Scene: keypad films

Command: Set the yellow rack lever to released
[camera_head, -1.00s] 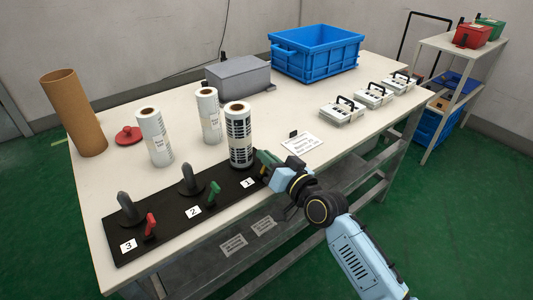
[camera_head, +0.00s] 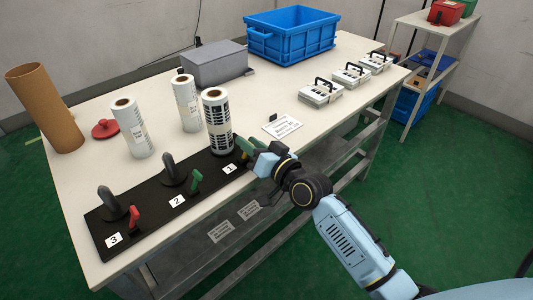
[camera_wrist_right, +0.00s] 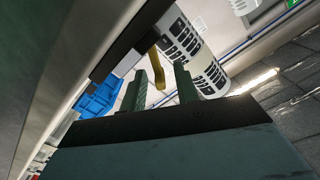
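The yellow lever (camera_wrist_right: 157,68) shows in the right wrist view as a curved yellow piece between the two green fingers of my right gripper (camera_wrist_right: 161,82). The fingers stand apart with a gap around it; I cannot tell whether either touches it. In the head view my right gripper (camera_head: 250,147) is at the right end of the black rack (camera_head: 150,212), beside the number 1 label (camera_head: 229,168), and largely hides the lever there. A printed film roll (camera_head: 217,125) stands upright at that position. My left gripper is out of view.
A green lever (camera_head: 195,181) and a red lever (camera_head: 134,216) stand at positions 2 and 3, with grey hooked posts behind them. Two white rolls (camera_head: 133,128) (camera_head: 186,103) stand behind. A paper sign (camera_head: 283,127) lies right of the gripper.

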